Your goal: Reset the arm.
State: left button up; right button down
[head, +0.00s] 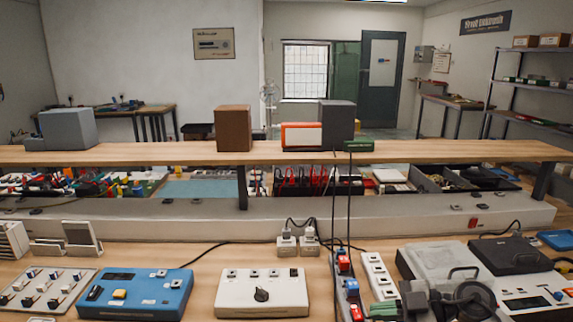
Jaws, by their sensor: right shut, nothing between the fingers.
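My right gripper (414,298) shows at the bottom edge, right of centre, as dark grey parts over the workbench. It is shut, with nothing held. Its dark, rounded wrist parts lie just to its right, and the lower part of the arm is cut off by the frame. It overlaps the view of the grey case and the power strips; I cannot tell its height above them. My left gripper is not in view.
A blue control box (150,295), a white box with a black knob (262,293) and a white power strip (379,277) lie on the bench. A grey case (440,258) and black case (503,254) are at right. A raised shelf (400,152) crosses behind.

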jog(key=a+r+m+t+y, duration=0.3)
jog(key=a+t, duration=0.1)
jog(key=t, duration=0.3)
jog(key=s+d+f+m+t+h, duration=0.2)
jog(key=s+d+f+m+h, duration=0.25)
jog(key=m+h, duration=0.45)
jog(key=s+d+f+m+t+h, duration=0.35)
jog(key=f+m+h, duration=0.25)
jog(key=m+h, duration=0.25)
jog(key=s+f+n+g, duration=0.1)
jog(key=s+f+g, duration=0.25)
jog(key=s, duration=0.25)
jog(key=s+a+f+g, duration=0.1)
jog(key=s+f+g, duration=0.25)
jog(key=s, duration=0.25)
jog(key=s+f+n+g, duration=0.1)
jog(key=s+f+g, duration=0.1)
jog(key=s+g, duration=0.35)
notch_tip(320, 180, down, 25)
jog(key=s+g, duration=0.1)
jog(key=s, duration=0.1)
jog(key=s+d+f+g, duration=0.1)
jog(key=s+d+f, duration=0.1)
jog(key=s+f, duration=1.4)
jog(key=shift+s+d+f, duration=0.15)
jog(key=shift+s+f, duration=0.25)
jog(key=shift+f, duration=0.35)
